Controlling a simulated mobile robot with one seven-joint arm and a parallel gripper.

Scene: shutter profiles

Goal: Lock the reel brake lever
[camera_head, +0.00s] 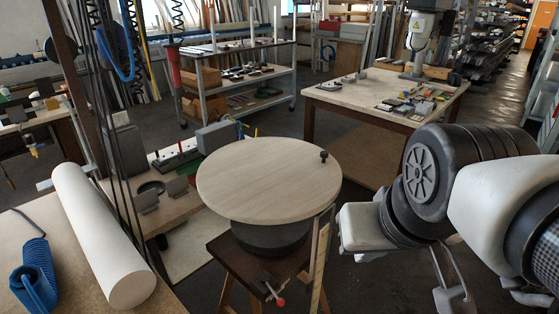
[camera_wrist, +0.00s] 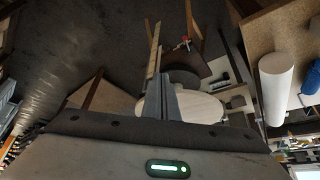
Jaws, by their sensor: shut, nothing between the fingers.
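The reel is a round pale wooden disc (camera_head: 265,178) on a dark drum (camera_head: 270,238), standing on a brown wooden stand (camera_head: 235,262). A small lever with a red tip (camera_head: 280,301), apparently the brake lever, sits low at the stand's front. The red tip also shows in the wrist view (camera_wrist: 185,42), beyond my fingers. A black knob (camera_head: 323,156) stands on the disc's right rim. My gripper (camera_wrist: 163,97) is shut and empty, its fingers overlapping the disc (camera_wrist: 205,107) in the wrist view.
A yellow ruler-like strip (camera_head: 320,262) stands upright at the stand's right side, close by my gripper in the wrist view. A white roll (camera_head: 97,230) and blue coiled hose (camera_head: 35,275) lie on the left bench. A worktable (camera_head: 350,95) stands behind.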

